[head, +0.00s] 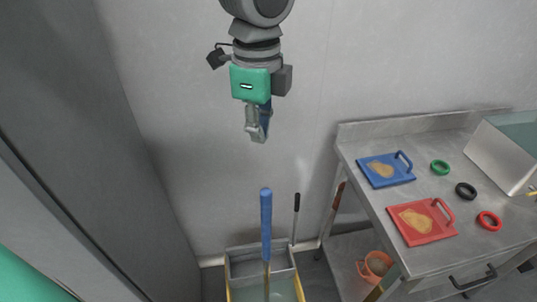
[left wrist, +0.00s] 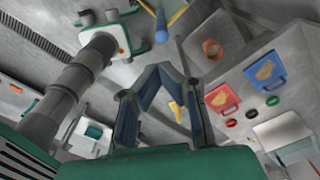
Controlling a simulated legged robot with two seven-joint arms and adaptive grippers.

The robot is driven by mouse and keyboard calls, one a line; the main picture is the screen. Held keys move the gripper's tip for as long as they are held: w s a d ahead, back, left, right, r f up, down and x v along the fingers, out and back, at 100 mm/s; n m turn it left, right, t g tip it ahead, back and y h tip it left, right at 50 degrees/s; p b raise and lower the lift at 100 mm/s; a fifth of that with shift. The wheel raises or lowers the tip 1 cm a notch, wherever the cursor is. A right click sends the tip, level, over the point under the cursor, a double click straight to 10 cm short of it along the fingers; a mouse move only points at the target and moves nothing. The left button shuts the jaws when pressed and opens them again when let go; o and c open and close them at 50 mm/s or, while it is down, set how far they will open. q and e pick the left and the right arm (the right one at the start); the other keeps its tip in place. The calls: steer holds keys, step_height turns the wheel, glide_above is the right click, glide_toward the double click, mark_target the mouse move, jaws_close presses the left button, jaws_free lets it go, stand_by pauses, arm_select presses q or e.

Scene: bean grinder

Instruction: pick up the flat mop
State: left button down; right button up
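A long pole with a blue handle (head: 266,225) stands upright in a grey bucket with yellow edges (head: 230,284); I take it as the flat mop, but its lower end is not clear. A blue pole end also shows at the top of the left wrist view (left wrist: 161,26). My left gripper (head: 258,136) hangs in front of the wall, above the blue handle and apart from it. In the left wrist view its fingers (left wrist: 158,70) converge at the tips and hold nothing. My right gripper is not seen in the head view.
A thin black-gripped pole (head: 296,215) stands behind the bucket. A steel table (head: 390,228) on the right bears a blue board (head: 372,178), a red board (head: 444,231) and rings. An orange bucket (head: 374,268) is beneath it. A grey panel (head: 120,150) bounds the left.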

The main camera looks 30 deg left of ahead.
arm_select(q)
step_height(320, 180, up, 6)
steer(key=shift+d, duration=0.3)
steer(key=c, duration=0.6)
jaws_free()
steer(key=shift+d+r, duration=0.1)
steer(key=shift+d, duration=0.15)
steer(key=shift+c, duration=0.2)
steer(key=shift+o, duration=0.9)
steer(key=shift+d, duration=0.35)
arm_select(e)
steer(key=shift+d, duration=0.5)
arm_select(q)
steer(key=shift+w+r, duration=0.1)
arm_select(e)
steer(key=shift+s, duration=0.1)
